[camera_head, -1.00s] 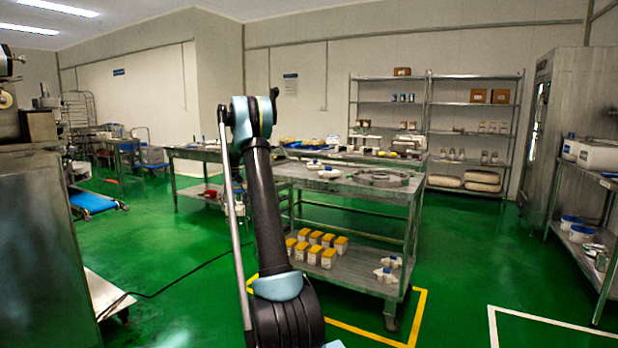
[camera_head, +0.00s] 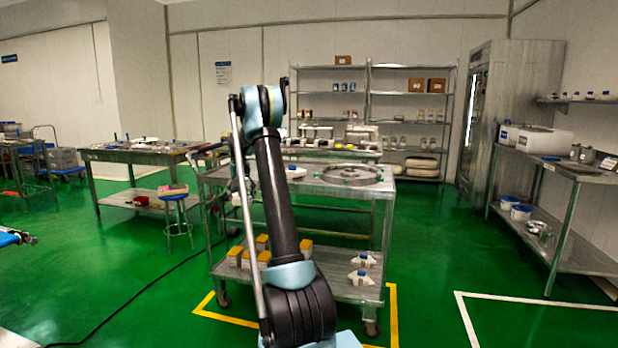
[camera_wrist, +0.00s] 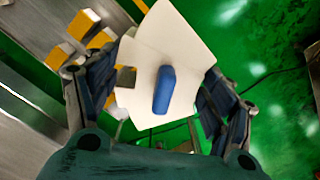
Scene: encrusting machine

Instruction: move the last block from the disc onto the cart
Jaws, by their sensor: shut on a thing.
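In the wrist view my gripper (camera_wrist: 158,88) is shut on a white fan-shaped block (camera_wrist: 172,38) with a blue knob (camera_wrist: 164,90). The block is held between the two fingers, with green floor behind it. The metal cart (camera_head: 372,205) stands ahead, beyond my arm. A white block with blue (camera_head: 294,171) lies on its top, near a round metal ring (camera_head: 352,174). I cannot tell whether this ring is the disc.
The cart's lower shelf holds yellow-topped containers (camera_head: 236,256) and white-and-blue pieces (camera_head: 361,277). A blue stool (camera_head: 174,200) and a table (camera_head: 135,155) stand left. A side bench (camera_head: 560,172) stands right. Green floor is clear right of the cart.

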